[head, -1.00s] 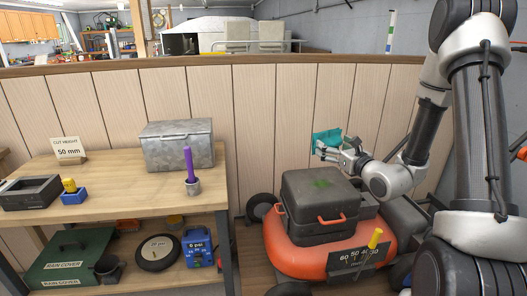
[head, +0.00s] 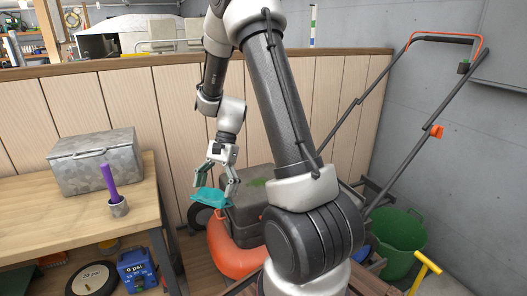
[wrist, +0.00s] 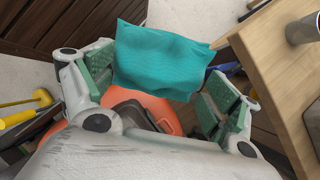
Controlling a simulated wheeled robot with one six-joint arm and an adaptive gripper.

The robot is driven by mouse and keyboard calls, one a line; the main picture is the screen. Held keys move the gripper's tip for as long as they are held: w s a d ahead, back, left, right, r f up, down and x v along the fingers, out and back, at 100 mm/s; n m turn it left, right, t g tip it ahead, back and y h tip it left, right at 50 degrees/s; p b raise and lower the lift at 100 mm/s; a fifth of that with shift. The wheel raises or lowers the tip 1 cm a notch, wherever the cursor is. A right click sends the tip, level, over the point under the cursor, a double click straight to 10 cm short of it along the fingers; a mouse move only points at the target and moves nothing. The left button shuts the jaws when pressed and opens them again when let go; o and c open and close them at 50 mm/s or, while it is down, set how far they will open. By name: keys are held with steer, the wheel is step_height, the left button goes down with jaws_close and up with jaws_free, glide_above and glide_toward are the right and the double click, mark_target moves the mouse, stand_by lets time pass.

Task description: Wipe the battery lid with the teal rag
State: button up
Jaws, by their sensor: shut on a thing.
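The teal rag (head: 210,197) hangs in my gripper (head: 214,183), which is shut on it; the wrist view shows the rag (wrist: 165,62) bunched between the green-padded fingers. The battery lid (head: 246,191) is the dark grey top of the box on the orange mower. A green smear (head: 258,183) shows on it. The rag is at the left edge of the lid in the head view; whether it touches the lid, I cannot tell. My arm hides the lid's right part. In the wrist view, a dark corner of the box (wrist: 135,112) shows below the rag.
The orange mower body (head: 230,250) is under the box. A green bucket (head: 400,230) and yellow handle (head: 425,268) are at right.

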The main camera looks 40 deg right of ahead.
steer(key=w+d+r+n+t+h, duration=0.1)
steer(key=w+d+r+n+h, duration=0.3)
steer(key=d, duration=0.7)
steer(key=d+f+n+t+h, duration=0.1)
steer(key=d+n+t+h, duration=0.1)
steer(key=d+n, duration=0.65)
steer(key=shift+m, duration=0.95)
steer(key=d+f, duration=0.1)
steer(key=f, duration=0.1)
steer(key=d+f, duration=0.2)
steer(key=shift+s+f, duration=0.1)
steer(key=shift+f, duration=0.05)
